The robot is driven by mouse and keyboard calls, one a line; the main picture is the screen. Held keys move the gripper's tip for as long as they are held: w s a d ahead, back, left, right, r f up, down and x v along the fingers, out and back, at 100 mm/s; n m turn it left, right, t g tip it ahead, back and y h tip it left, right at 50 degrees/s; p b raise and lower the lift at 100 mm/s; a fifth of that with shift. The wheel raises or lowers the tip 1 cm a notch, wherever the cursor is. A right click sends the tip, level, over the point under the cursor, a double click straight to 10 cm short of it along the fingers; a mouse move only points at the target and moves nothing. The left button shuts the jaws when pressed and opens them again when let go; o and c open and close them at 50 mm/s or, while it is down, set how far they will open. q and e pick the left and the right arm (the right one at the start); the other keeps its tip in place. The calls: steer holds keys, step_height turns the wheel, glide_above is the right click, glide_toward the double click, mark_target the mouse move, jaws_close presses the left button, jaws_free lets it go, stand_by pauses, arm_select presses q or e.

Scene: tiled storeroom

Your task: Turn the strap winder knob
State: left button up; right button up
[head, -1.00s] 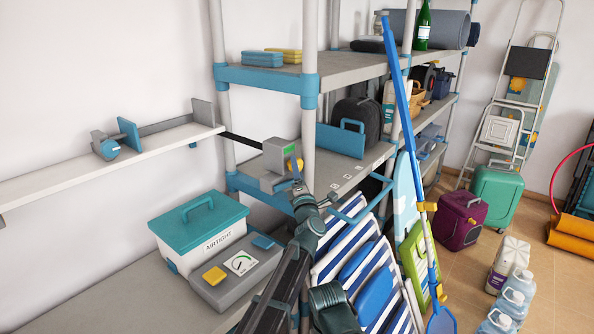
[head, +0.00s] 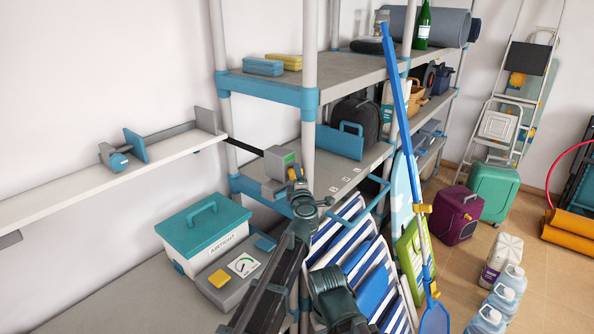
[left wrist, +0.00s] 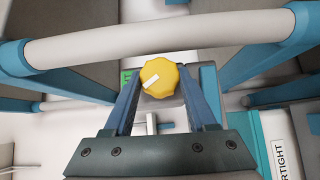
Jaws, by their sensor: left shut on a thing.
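The strap winder (head: 276,164) is a grey box with a green patch, at the shelf's near corner post. Its yellow knob (head: 292,174) is partly hidden by my left gripper (head: 296,174) in the head view. In the left wrist view the scalloped yellow knob (left wrist: 160,77) with a white mark sits between the tips of the blue fingers. My left gripper (left wrist: 161,82) is shut on it, and the white mark slants up to the right. A black strap (head: 244,145) runs from the winder to the left wall shelf. My right gripper is not in view.
A pale shelf post (head: 309,150) stands close beside the winder and crosses the top of the wrist view. A teal-lidded box (head: 203,222) and a grey case with a gauge (head: 226,290) lie below. Striped folding chairs (head: 350,255) lean at the right.

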arm_select(q)
steer(key=shift+r+m+g+p, duration=0.1)
steer(key=shift+m+g+p, duration=0.3)
steer(key=shift+p, duration=0.15)
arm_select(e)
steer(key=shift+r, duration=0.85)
arm_select(q)
steer(key=o, duration=1.1)
steer(key=shift+c, duration=0.2)
steer(key=shift+s, duration=0.1)
